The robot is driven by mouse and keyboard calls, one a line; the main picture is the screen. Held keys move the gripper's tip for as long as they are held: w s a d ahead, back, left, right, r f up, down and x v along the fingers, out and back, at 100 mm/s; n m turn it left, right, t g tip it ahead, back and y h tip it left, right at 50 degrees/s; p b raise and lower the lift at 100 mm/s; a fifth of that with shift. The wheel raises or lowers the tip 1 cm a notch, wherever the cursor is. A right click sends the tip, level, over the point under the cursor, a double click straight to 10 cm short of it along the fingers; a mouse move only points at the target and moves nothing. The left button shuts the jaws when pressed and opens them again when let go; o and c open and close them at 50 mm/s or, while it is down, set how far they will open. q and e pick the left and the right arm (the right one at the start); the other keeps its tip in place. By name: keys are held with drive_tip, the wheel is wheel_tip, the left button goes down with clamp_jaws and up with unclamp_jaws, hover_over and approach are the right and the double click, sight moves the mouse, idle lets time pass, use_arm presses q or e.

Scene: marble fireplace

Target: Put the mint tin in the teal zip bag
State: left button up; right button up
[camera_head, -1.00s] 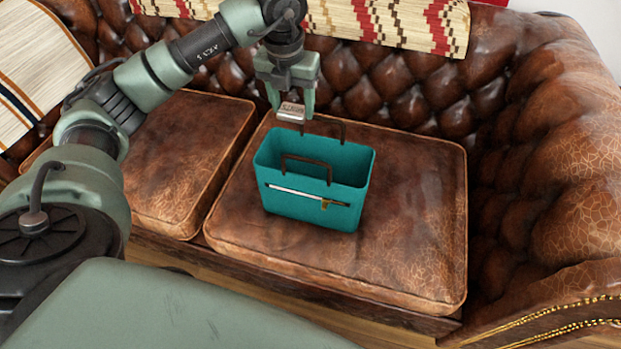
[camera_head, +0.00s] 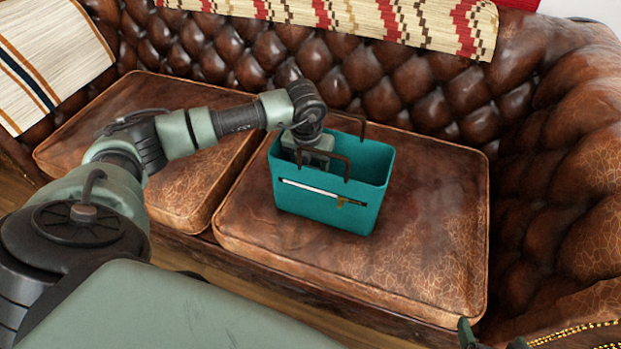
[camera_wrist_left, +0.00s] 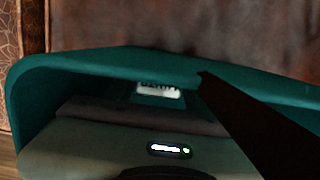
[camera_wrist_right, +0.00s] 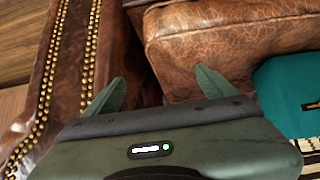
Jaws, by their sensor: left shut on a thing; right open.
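The teal zip bag (camera_head: 330,208) stands upright and open on the right seat cushion, with two brown handles and a zip on its front. My left gripper (camera_head: 313,150) reaches down inside it from above; its fingers are hidden behind the front wall. The mint tin (camera_wrist_left: 158,90) shows as a small pale face deep in the bag in the left wrist view, held in the left gripper. The tin is hidden in the head view. My right gripper (camera_head: 491,342) is open and empty at the bottom right edge, away from the bag; its spread fingers show in the right wrist view (camera_wrist_right: 160,85).
The brown leather sofa has a free right cushion area (camera_head: 430,220) beside the bag and a tufted backrest (camera_head: 280,55) behind. A dark handle (camera_wrist_left: 240,120) crosses the left wrist view close to the gripper. The studded armrest (camera_wrist_right: 65,70) is near my right gripper.

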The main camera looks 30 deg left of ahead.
use_arm(q)
wheel_tip(320, 180, down, 4)
drive_tip(key=shift+r+b, duration=0.15)
drive_tip(key=shift+b, duration=0.3)
use_arm(e)
drive_tip(key=w+r+t, duration=0.1)
drive_tip(key=w+a+r+t, duration=0.1)
drive_tip(key=w+r, duration=0.1)
drive_tip(key=shift+w+a+r+t+y, duration=0.15)
drive_tip(key=shift+w+a+t+y, duration=0.05)
drive_tip(key=shift+w+t+y, duration=0.1)
use_arm(q)
drive_tip(key=shift+f, duration=0.2)
drive_tip(key=o, duration=1.3)
drive_tip(key=shift+o, duration=0.2)
use_arm(e)
drive_tip(key=shift+w+a+r, duration=0.1)
drive_tip(key=shift+w+r, duration=0.1)
